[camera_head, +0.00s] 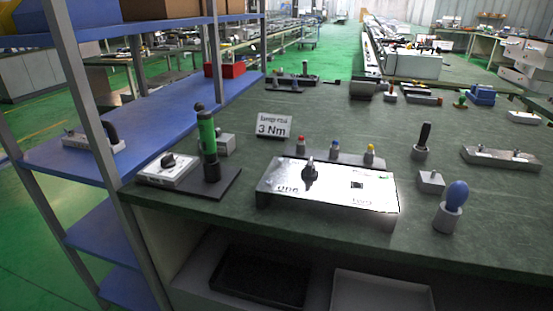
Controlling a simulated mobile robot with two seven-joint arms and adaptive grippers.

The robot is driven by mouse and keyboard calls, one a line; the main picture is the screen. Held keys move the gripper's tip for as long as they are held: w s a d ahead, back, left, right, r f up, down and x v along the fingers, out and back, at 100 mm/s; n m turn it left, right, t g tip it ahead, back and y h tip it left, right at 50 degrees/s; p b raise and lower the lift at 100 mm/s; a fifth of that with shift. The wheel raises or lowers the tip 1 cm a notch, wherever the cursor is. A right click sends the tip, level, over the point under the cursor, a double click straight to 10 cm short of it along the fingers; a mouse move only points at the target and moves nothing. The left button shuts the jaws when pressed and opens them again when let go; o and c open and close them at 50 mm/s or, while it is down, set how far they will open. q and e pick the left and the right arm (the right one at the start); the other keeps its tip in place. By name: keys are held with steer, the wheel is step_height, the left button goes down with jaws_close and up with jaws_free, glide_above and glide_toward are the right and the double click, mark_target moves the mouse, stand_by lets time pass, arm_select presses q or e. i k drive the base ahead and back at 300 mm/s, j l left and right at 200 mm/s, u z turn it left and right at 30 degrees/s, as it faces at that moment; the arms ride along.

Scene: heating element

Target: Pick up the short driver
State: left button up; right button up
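Two hand tools that look like drivers stand upright at the right of the table. One has a rounded blue handle (457,193) and stands in a grey cylindrical holder (446,217) near the front edge. The other has a slimmer black handle (424,134) and stands in a grey holder (419,153) farther back. The blue-handled one looks stubbier, but I cannot tell for sure which is the short driver. The shafts are hidden in the holders. Neither of my grippers shows in this view.
A metal panel box (333,195) with a black knob stands at the table's front middle. A green cylindrical tool (207,133) stands upright on a dark plate to the left. A small grey block (431,181) sits beside the blue-handled tool. A blue shelf (165,125) borders the table's left side.

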mark_target(458, 192)
steer(key=j+z, duration=0.15)
steer(key=z, duration=0.2)
steer(key=i+j+z, duration=0.1)
steer(key=z, duration=0.25)
steer(key=j+z, duration=0.75)
steer(key=j, duration=0.55)
steer(key=k, duration=0.05)
